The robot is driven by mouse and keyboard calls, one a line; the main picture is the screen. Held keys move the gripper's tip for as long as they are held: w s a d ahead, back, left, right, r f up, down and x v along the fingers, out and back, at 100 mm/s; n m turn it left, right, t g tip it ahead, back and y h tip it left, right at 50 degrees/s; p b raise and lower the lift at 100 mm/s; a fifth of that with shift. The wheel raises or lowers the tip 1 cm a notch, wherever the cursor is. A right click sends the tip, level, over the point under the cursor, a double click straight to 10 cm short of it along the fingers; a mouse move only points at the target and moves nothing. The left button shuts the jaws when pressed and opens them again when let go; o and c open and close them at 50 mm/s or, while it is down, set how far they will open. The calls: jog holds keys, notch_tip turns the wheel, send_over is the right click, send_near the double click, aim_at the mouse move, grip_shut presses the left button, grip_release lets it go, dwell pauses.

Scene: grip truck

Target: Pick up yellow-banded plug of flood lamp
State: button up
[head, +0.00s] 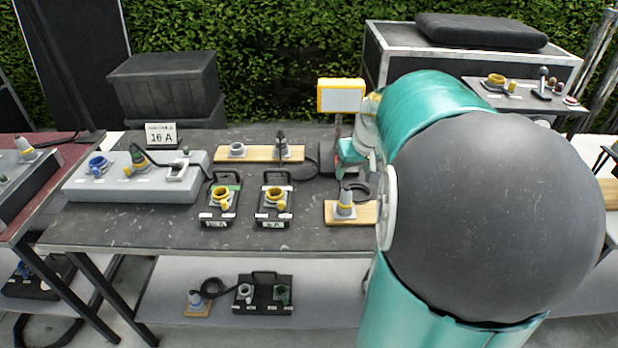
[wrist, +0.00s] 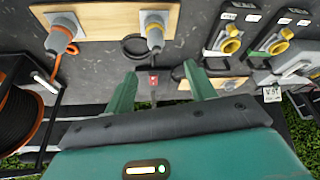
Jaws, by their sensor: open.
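The flood lamp (head: 342,96), with a yellow frame and pale face, stands at the back of the table. A grey plug with a yellow band (head: 345,203) stands upright on a small wooden board, with a black cable looped beside it. It also shows in the wrist view as the grey plug (wrist: 154,36) at top centre. My gripper (wrist: 160,82) is open and empty, its two green fingers apart. The plug lies beyond the fingertips, not between them. In the head view my gripper (head: 350,152) is partly seen near the lamp post, behind the plug.
Two black boxes with yellow sockets (head: 221,196) (head: 275,197) stand left of the plug. A second wooden board (head: 260,154) lies behind them. An orange-banded plug (wrist: 66,36) and a cable reel (wrist: 20,118) are at left in the wrist view. My arm hides the table's right side.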

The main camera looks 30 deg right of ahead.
aim_at(348, 189)
jog(key=x, duration=0.6)
jog(key=d+x, duration=0.1)
jog(key=x, duration=0.2)
jog(key=shift+s+f, duration=0.1)
jog(key=shift+s, duration=0.1)
jog(key=x, duration=0.5)
jog(key=shift+a, duration=0.1)
jog(key=c, duration=1.1)
